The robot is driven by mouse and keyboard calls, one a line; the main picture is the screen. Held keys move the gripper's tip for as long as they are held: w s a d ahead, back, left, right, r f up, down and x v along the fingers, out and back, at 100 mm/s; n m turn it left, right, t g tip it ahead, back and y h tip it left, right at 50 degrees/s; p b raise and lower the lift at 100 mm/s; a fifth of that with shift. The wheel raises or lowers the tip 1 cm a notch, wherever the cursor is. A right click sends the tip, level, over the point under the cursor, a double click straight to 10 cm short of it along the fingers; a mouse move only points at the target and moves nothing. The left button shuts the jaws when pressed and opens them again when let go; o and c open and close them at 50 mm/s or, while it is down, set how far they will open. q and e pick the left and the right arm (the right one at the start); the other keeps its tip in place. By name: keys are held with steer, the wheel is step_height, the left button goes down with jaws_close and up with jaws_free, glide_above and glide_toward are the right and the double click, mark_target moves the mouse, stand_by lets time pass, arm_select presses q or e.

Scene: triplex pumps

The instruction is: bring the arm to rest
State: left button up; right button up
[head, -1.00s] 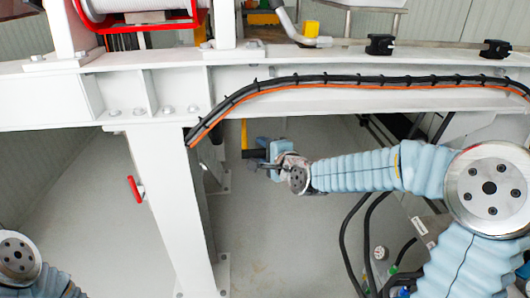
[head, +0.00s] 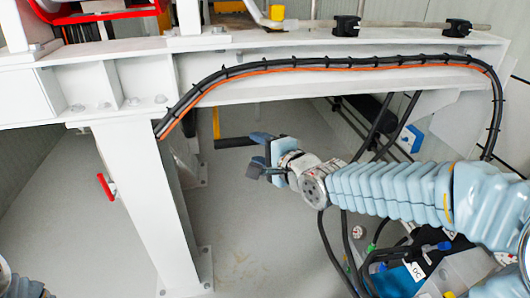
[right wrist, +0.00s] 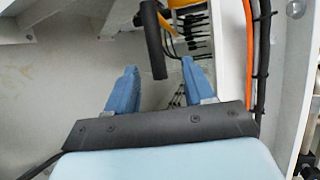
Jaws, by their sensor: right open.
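My right gripper (head: 254,155) is below the white beam in the head view, pointing left. Its two blue fingers are apart with nothing held between them. In the right wrist view the open fingers (right wrist: 160,82) point away from the camera. A black bar-shaped grip (head: 236,142) on a yellow lever (head: 216,122) is just beyond the fingers. In the right wrist view the black grip (right wrist: 152,40) ends between the fingertips in the picture; I cannot tell the exact gap in depth. My left gripper is out of view.
The white beam (head: 330,92) carries black and orange cables (head: 300,64) above my right arm. A white leg (head: 145,200) with a red handle (head: 106,187) stands at left. Black hoses (head: 325,240) hang below my forearm. Open grey floor (head: 240,240) lies below the gripper.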

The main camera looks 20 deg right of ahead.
steer(key=shift+v, duration=1.1)
steer(key=a+f+n+g+y, duration=0.1)
steer(key=a+f+n+g, duration=0.25)
steer(key=f, duration=1.05)
steer(key=a+f+n+g, duration=0.3)
steer(key=f+n+g, duration=0.1)
steer(key=f, duration=1)
steer(key=s+a+f+n+g, duration=0.3)
steer(key=s+f+n, duration=0.1)
steer(key=s+f, duration=0.4)
steer(key=s+a+f+n+g, duration=0.3)
steer(key=s+f, duration=0.5)
steer(key=f, duration=0.3)
steer(key=shift+s+a+f+n+g+y, duration=0.2)
steer(key=shift+a+n+g+y, duration=0.1)
steer(key=shift+n+g, duration=0.2)
